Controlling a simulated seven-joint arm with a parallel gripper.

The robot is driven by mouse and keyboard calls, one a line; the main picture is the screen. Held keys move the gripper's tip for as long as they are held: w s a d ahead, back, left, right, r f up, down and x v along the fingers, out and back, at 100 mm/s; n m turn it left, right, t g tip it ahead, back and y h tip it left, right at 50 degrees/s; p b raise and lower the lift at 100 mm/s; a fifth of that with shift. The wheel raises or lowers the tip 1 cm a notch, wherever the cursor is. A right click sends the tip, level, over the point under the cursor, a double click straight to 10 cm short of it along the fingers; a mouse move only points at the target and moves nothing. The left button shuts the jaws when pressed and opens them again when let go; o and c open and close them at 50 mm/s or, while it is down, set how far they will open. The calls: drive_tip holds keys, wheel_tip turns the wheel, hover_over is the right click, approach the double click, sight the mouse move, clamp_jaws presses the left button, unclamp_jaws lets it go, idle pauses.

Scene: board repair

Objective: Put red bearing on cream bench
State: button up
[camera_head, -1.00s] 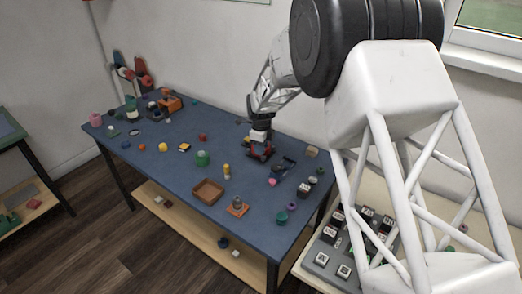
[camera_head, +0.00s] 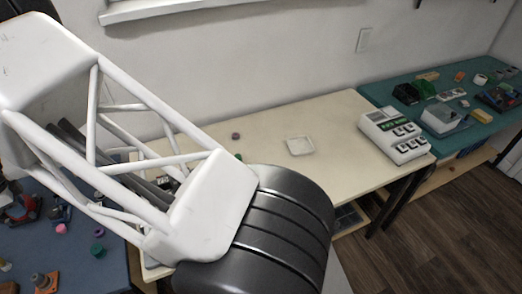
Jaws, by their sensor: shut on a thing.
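The cream bench (camera_head: 340,165) runs along the wall in the middle of the head view. Its right part is in plain sight; my white arm and a black joint cover much of its left and front. My gripper is out of the picture now, and I cannot see anything in it. I cannot make out a red bearing in the present view.
A shallow white dish (camera_head: 300,146) and a small purple ring-like piece (camera_head: 236,136) lie on the cream bench. A white device with keys (camera_head: 396,135) stands at its right end. Clear surface lies between dish and device. A cluttered teal table (camera_head: 432,140) adjoins right; a blue table (camera_head: 106,270), left.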

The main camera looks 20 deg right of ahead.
drive_tip(key=s+d+r+n, duration=0.1)
drive_tip(key=s+d, duration=0.3)
drive_tip(key=d, duration=1.7)
drive_tip(key=s+d+n, duration=0.1)
drive_tip(key=s+d, duration=0.2)
drive_tip(key=d, duration=1.7)
drive_tip(key=s+d+f+n, duration=0.1)
drive_tip(key=s+d+f, duration=0.1)
drive_tip(key=s+d, duration=1)
drive_tip(key=s+d+f+n, duration=0.1)
drive_tip(key=s+d+f, duration=0.2)
drive_tip(key=s+d, duration=1)
drive_tip(key=shift+s+d+f+n, duration=0.2)
drive_tip(key=shift+s+f+n, duration=0.15)
drive_tip(key=shift+s, duration=2.15)
drive_tip(key=shift+w, duration=0.1)
drive_tip(key=w, duration=0.5)
drive_tip(key=w+f, duration=0.1)
drive_tip(key=w, duration=0.9)
drive_tip(key=shift+w+a+f, duration=0.25)
drive_tip(key=shift+w+a, duration=0.1)
drive_tip(key=shift+w, duration=0.05)
drive_tip(key=shift+f, duration=1.75)
